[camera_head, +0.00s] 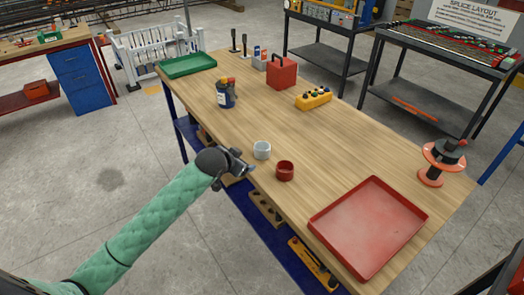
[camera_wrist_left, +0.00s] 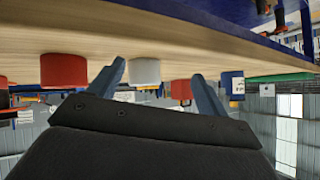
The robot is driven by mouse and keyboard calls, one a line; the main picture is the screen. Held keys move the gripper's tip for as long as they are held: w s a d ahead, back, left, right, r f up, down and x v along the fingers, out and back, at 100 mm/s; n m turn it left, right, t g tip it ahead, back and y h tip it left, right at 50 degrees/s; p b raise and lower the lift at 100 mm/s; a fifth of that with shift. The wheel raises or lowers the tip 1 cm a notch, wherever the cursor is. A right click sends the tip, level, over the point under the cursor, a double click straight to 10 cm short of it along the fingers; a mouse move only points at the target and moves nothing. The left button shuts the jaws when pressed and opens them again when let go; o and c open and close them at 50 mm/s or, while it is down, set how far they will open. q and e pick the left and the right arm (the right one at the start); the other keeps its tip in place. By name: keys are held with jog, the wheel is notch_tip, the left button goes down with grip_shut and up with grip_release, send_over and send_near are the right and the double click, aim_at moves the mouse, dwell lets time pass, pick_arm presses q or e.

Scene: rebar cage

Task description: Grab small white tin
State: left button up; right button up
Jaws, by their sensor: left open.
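The small white tin (camera_head: 262,150) stands on the wooden workbench (camera_head: 330,135), near its front-left edge. My left gripper (camera_head: 246,166) is just left of the tin, at the bench edge, open and empty. In the left wrist view, the tin (camera_wrist_left: 145,71) shows between the two open fingers (camera_wrist_left: 160,85), beyond their tips. That view looks upside down, with the bench top above. My right gripper is not in view.
A dark red tin (camera_head: 285,171) stands close to the right of the white tin. A red tray (camera_head: 368,225), a blue bottle container (camera_head: 225,95), a yellow button box (camera_head: 313,99), a red box (camera_head: 281,73) and a green tray (camera_head: 188,65) are on the bench. The bench middle is clear.

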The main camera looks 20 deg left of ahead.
aim_at(266, 146)
pick_arm(q)
jog(key=shift+w+d+r+n+t+h, duration=0.1)
jog(key=shift+w+d+n+t+h, duration=0.05)
jog(key=shift+w+d+t+h, duration=0.3)
jog(key=shift+w+d+r+n+t+h, duration=0.15)
jog(key=shift+w+d+h, duration=0.1)
jog(key=shift+w, duration=0.25)
jog(key=shift+w+d+r+t+h, duration=0.5)
jog(key=shift+r+h, duration=0.1)
jog(key=shift+h, duration=0.1)
jog(key=shift+d+r, duration=0.1)
jog(key=shift+r, duration=0.1)
jog(key=shift+w+d+n, duration=0.1)
jog(key=shift+w+n, duration=0.2)
jog(key=shift+p+x, duration=0.45)
jog(key=shift+x, duration=0.6)
jog(key=shift+p+x, duration=1.25)
jog(key=shift+x, duration=1.3)
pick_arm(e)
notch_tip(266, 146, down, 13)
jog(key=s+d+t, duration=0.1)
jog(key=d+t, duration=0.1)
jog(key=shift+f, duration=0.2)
pick_arm(q)
jog(key=shift+s+f, duration=0.1)
jog(key=shift+f, duration=0.05)
jog(key=shift+c, duration=0.4)
jog(key=c, duration=1)
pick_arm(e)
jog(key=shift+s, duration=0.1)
